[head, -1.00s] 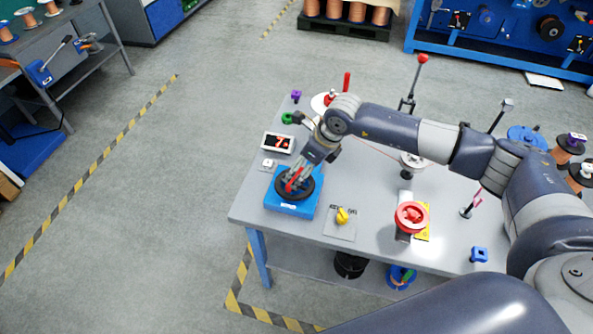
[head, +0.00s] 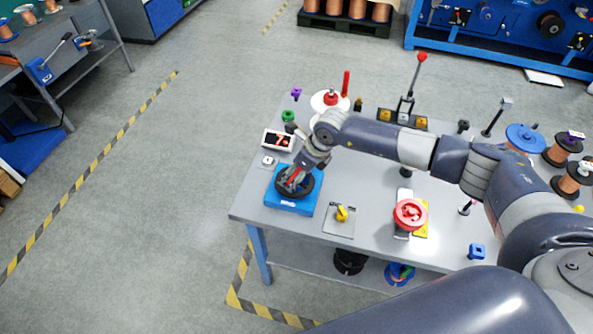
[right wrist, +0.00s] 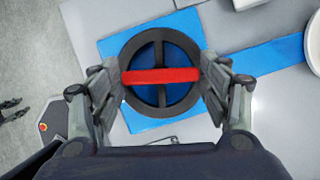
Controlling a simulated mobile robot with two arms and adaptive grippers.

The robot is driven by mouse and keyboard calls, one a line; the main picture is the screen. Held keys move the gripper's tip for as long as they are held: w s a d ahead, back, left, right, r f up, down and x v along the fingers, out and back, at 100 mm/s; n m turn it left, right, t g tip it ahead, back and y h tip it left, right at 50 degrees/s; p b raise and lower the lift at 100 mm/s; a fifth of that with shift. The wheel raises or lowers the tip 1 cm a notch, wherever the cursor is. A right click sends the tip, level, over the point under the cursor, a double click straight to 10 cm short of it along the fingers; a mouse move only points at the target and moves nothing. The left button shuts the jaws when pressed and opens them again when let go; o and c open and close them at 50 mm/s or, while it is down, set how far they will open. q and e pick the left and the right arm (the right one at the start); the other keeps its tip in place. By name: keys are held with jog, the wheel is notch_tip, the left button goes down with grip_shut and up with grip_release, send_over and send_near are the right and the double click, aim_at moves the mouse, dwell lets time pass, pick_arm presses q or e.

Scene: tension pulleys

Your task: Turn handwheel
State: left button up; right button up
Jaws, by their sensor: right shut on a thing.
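The handwheel (head: 306,189) is a round black wheel with a red bar (right wrist: 160,76) across it. It lies flat on a blue base (head: 289,207) near the table's left corner. My right gripper (head: 292,180) reaches down onto the wheel from above. In the right wrist view, its fingers stand at opposite sides of the wheel (right wrist: 160,99), at the two ends of the red bar, and it is shut on the handwheel. In the head view, the gripper hides part of the wheel. My left gripper is not in view.
A small display (head: 278,141) stands behind the base on the grey table (head: 370,237). A yellow knob (head: 342,214) on a plate and a red wheel (head: 410,214) are to the right. Spools stand at the far right. My right arm spans above the table.

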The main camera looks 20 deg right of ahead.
jog(key=shift+f, duration=0.1)
jog(key=shift+m+b, duration=0.35)
jog(key=shift+m, duration=0.15)
jog(key=shift+m+t, duration=0.3)
jog(key=o, duration=1.1)
jog(key=shift+c, duration=0.2)
jog(key=v, duration=1.2)
jog(key=shift+a, duration=0.15)
jog(key=shift+w, duration=0.1)
